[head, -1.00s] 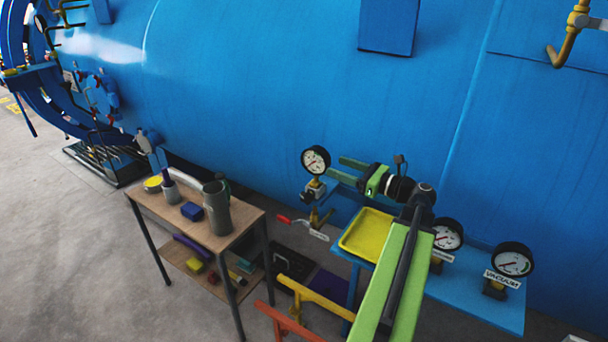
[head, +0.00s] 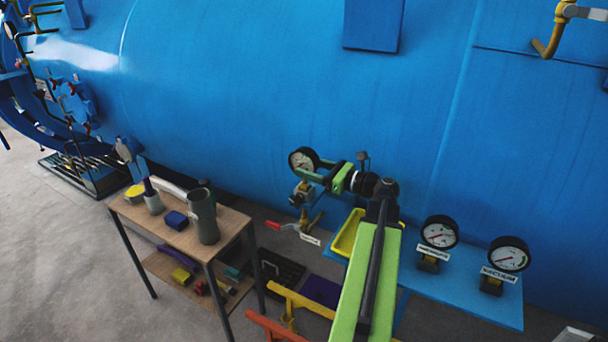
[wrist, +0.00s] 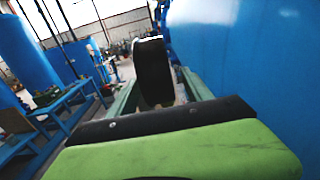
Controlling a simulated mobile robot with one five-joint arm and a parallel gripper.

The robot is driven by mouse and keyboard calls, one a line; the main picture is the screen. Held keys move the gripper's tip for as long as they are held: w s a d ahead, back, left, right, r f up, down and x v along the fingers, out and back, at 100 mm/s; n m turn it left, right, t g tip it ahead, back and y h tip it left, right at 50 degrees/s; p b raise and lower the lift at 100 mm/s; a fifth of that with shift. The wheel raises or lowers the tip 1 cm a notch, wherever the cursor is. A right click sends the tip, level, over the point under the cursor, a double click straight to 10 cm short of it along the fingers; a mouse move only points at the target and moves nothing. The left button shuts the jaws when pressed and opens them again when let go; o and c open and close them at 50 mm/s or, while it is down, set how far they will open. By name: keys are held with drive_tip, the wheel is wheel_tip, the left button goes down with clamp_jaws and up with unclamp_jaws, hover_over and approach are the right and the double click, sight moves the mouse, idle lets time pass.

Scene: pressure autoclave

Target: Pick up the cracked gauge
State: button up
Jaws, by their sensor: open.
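A round gauge (head: 302,160) with a black rim and white face stands upright on a brass fitting of a pipe, above a red-handled valve. I cannot make out a crack on its face. In the head view, my gripper (head: 318,172) is at the gauge's right side, with its green fingers reaching to it. In the wrist view, the gauge (wrist: 152,72) shows edge-on as a dark disc between the two spread fingers of my gripper (wrist: 157,84). The fingers are open, and I cannot tell whether either touches the gauge.
Two more gauges, one labelled vacuum (head: 509,254) and another (head: 439,232), stand on a blue bench (head: 460,290) at the right. A yellow tray (head: 345,236) is partly behind my arm. A wooden cart (head: 150,222) with containers stands left. The blue vessel (head: 250,80) rises close behind.

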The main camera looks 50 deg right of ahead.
drive_tip(key=shift+x, duration=0.9)
drive_tip(key=shift+c, duration=0.5)
clamp_jaws()
